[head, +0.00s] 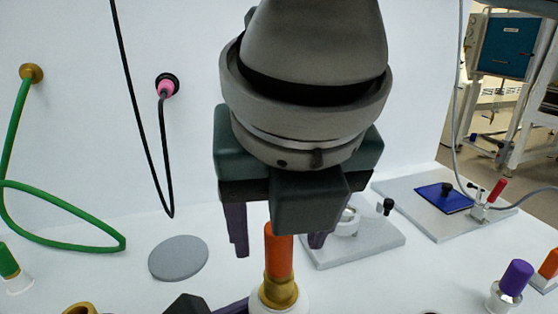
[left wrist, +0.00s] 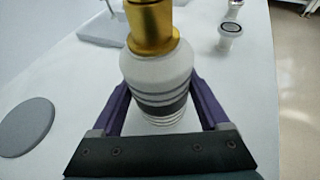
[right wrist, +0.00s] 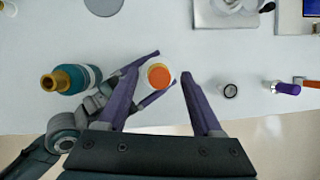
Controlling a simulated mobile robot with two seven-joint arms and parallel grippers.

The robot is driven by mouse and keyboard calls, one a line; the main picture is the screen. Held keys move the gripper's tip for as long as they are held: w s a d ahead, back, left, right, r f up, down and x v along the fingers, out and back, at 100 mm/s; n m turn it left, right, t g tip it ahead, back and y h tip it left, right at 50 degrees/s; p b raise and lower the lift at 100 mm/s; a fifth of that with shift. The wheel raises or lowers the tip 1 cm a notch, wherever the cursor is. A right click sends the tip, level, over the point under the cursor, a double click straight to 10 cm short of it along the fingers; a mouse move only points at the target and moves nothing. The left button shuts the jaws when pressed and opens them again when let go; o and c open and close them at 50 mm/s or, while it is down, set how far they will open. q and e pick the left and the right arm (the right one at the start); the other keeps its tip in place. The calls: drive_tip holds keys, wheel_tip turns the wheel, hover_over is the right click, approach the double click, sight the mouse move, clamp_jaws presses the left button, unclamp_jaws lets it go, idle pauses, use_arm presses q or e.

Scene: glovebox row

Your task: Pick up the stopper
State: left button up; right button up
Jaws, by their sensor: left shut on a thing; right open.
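The orange stopper (head: 278,252) sits upright in the gold neck (head: 279,292) of a white bottle; its round top (right wrist: 159,75) shows in the right wrist view. My left gripper (left wrist: 158,105) is shut on the white bottle (left wrist: 157,78), its purple fingers on either side of the banded body. The stopper is outside the left wrist view. My right gripper (head: 278,243) is open and empty, pointing down above the stopper. In the head view its fingers are on either side of the stopper's upper part; contact cannot be seen.
A teal bottle with a gold neck (right wrist: 70,79) stands left of the held bottle. A purple-topped bottle (head: 513,280) and an orange-topped one (head: 548,266) are at right. A grey disc (head: 178,258) lies left. A plate with fittings (head: 355,246) lies behind. A green hose (head: 60,203) hangs left.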

drive_tip(key=shift+x, duration=1)
drive_tip(key=shift+c, duration=0.2)
clamp_jaws()
